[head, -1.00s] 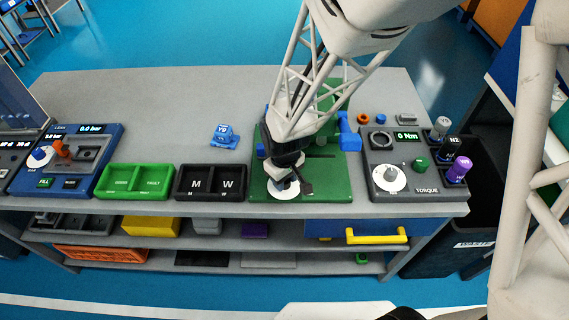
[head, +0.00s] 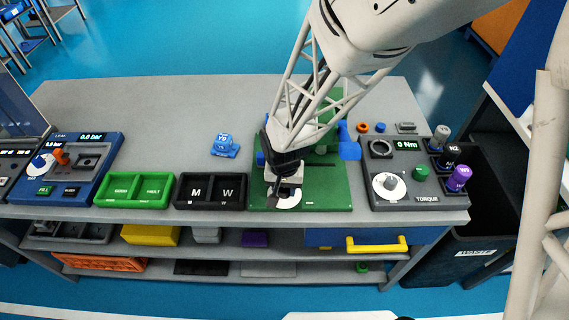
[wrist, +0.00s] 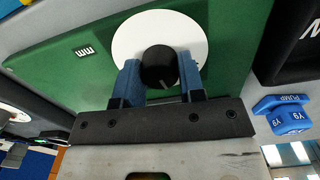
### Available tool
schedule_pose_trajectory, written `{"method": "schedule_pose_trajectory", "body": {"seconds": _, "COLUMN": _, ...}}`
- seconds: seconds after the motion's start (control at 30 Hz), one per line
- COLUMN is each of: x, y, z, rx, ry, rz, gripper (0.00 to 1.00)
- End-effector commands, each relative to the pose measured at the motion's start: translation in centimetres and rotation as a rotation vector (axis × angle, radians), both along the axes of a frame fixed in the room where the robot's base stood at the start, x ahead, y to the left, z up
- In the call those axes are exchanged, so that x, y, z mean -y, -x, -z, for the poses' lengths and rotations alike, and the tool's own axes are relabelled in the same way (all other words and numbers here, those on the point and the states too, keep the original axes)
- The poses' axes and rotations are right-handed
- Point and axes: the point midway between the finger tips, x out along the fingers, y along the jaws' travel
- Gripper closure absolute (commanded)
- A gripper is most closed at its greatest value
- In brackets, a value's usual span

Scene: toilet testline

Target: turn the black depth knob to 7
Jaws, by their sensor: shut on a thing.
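The black depth knob (wrist: 159,66) sits at the centre of a round white dial (wrist: 197,37) on the green station (wrist: 80,78). My gripper (wrist: 159,76) has its two blue fingers on either side of the knob and is shut on it. A light pointer line shows on the knob's face. The dial's numbers cannot be read. In the head view the white dial (head: 289,201) shows partly below my gripper (head: 281,190) at the front of the green plate (head: 330,190), and the knob is hidden there.
A black two-bin tray (head: 210,205) and a green two-bin tray (head: 134,204) stand to the left. A torque box (head: 425,204) stands to the right. A blue Y9 pump part (head: 225,148) lies behind the trays. The back left of the bench is clear.

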Motion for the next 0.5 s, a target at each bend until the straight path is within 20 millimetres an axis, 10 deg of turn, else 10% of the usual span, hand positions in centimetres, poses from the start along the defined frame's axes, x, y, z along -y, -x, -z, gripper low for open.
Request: {"method": "schedule_pose_trajectory", "body": {"seconds": 0.5, "x": 0.0, "y": -0.01, "z": -0.04, "rx": 0.0, "ry": 0.0, "rz": 0.489, "gripper": 0.87}}
